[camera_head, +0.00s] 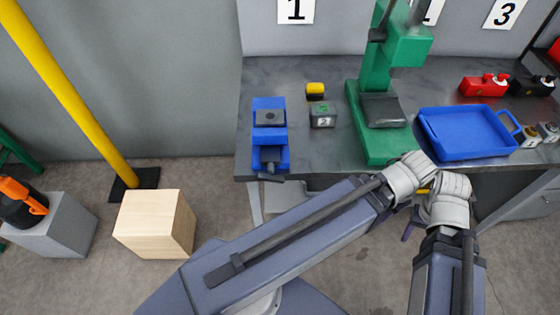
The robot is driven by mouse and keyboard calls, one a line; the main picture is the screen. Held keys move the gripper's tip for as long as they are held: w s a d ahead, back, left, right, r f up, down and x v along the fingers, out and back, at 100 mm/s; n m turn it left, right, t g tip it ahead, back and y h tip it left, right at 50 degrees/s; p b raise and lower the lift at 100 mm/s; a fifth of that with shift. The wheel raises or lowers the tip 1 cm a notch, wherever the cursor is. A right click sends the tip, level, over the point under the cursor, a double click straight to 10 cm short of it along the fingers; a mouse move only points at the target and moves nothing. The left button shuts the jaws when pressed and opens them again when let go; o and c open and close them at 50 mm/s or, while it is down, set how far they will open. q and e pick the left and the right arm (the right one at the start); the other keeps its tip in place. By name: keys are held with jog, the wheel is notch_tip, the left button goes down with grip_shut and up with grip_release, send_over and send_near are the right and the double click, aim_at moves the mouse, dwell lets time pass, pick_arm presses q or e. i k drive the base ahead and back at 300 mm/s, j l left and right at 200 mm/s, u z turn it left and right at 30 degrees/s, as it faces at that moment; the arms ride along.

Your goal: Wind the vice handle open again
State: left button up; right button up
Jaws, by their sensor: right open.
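The blue vice (269,128) stands at the front left of the grey workbench. Its dark handle (270,168) is at the front end, by the bench edge. No gripper is at the vice. My right gripper (409,231) is open, well to the right of the vice and in front of the bench edge. It is small and partly hidden by the wrists. My left arm reaches across from the lower left, and its wrist is close to the right one. The left fingers cannot be made out.
A green press (376,140) stands right of the vice, with a small grey block (322,115) and a yellow-black block (315,91) between. A blue tray (466,155) is further right. A wooden block (155,224) and yellow post (70,90) stand left on the floor.

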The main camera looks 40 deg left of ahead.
aim_at(271, 176)
jog(key=k+j+z, duration=0.5)
jog(key=j, duration=0.5)
jog(key=k+j+z, duration=0.45)
jog(key=k+j, duration=0.3)
jog(key=k, duration=0.15)
jog(key=k+j, duration=0.8)
jog(key=k, duration=0.1)
